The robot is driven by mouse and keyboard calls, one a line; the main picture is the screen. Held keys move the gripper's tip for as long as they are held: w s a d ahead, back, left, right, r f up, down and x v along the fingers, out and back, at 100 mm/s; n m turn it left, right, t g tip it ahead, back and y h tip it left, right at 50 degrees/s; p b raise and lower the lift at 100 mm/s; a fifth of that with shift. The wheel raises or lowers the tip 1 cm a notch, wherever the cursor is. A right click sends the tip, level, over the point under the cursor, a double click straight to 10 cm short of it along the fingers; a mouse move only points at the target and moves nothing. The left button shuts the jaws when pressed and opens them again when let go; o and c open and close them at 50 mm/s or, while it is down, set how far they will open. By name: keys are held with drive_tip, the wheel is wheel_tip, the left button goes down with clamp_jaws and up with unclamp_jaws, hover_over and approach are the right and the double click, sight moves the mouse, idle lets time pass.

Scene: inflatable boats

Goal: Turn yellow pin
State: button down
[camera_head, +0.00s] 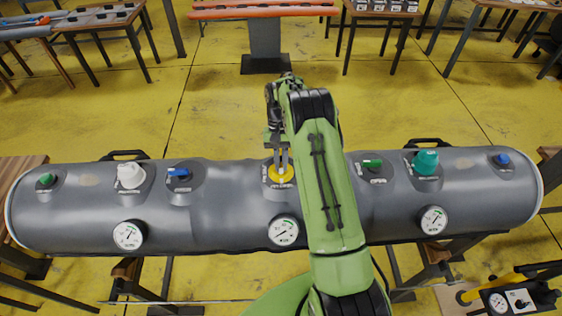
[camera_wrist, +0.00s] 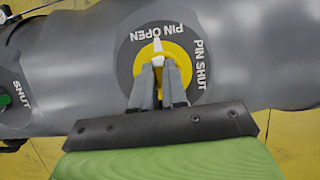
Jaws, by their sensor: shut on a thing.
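The yellow pin (camera_head: 281,178) is a round knob on top of the grey inflatable tube (camera_head: 228,205), near its middle. In the wrist view the yellow pin (camera_wrist: 182,60) sits in a dark round plate (camera_wrist: 128,68) lettered PIN OPEN at the top and PIN SHUT at the right. Its white pointer (camera_wrist: 157,48) points up, at the PIN OPEN lettering. My gripper (camera_wrist: 160,72) comes from below in that view, its two grey fingers shut on the pin's raised middle. The fingers hide the lower middle of the pin. In the head view my gripper (camera_head: 279,166) stands above the pin.
A blue-handled valve (camera_head: 179,173) and a white cap (camera_head: 130,175) are left of the pin. A green valve (camera_head: 371,164) and a teal cap (camera_head: 426,162) are right, past my arm. A pressure gauge (camera_head: 284,232) sits just in front. The yellow floor behind is open.

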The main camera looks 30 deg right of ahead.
drive_tip(key=shift+r, duration=0.1)
drive_tip(key=c, duration=1.2)
unclamp_jaws()
drive_tip(key=shift+o, duration=0.2)
drive_tip(key=p+v, duration=0.2)
drive_tip(key=v, duration=1)
